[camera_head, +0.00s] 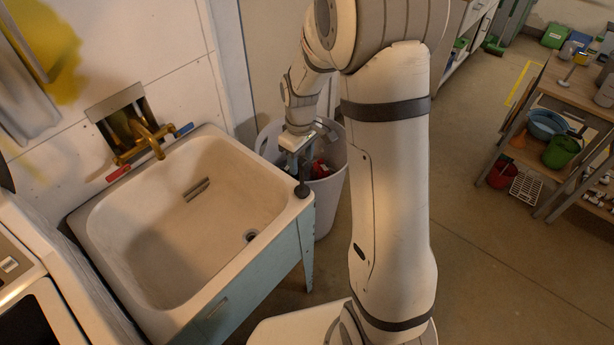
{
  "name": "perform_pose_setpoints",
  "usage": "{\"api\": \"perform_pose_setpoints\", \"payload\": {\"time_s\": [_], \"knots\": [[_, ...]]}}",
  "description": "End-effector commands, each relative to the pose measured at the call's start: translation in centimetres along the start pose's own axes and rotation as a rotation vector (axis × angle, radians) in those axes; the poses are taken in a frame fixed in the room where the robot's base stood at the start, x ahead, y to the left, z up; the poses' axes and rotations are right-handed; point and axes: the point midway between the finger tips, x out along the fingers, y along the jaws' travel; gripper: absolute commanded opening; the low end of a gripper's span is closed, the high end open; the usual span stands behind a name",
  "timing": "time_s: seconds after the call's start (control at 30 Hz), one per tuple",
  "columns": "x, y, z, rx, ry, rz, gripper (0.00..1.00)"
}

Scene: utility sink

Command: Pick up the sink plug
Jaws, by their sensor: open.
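A small dark round piece, which looks like the sink plug (302,191), sits on the right rim corner of the white sink (235,165). My gripper (301,173) points down right above it with its jaws open. The fingertips are small in this view, and I cannot tell whether they touch the plug or stand around it. Part of the plug's top may be hidden by the fingers. The sink basin is empty, with a drain hole (250,235) near its right front.
A brass tap (140,135) with red and blue handles is behind the sink. A pale bin (328,190) with red items stands just behind my gripper. A white appliance (40,270) is at left, and a wooden shelf (575,90) at right. The floor between is clear.

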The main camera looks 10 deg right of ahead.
Motion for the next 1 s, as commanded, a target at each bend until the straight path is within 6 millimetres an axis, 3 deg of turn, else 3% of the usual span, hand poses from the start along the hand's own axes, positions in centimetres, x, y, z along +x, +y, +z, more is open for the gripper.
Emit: {"api": "perform_pose_setpoints", "payload": {"time_s": [0.13, 0.37, 1.0], "knots": [[1.33, -0.06, 0.03, 0.000, -0.001, -0.002, 0.49], [1.47, -0.05, -0.02, 0.000, 0.001, 0.000, 0.49], [1.42, -0.09, -0.07, -0.002, 0.001, 0.000, 0.00]]}}
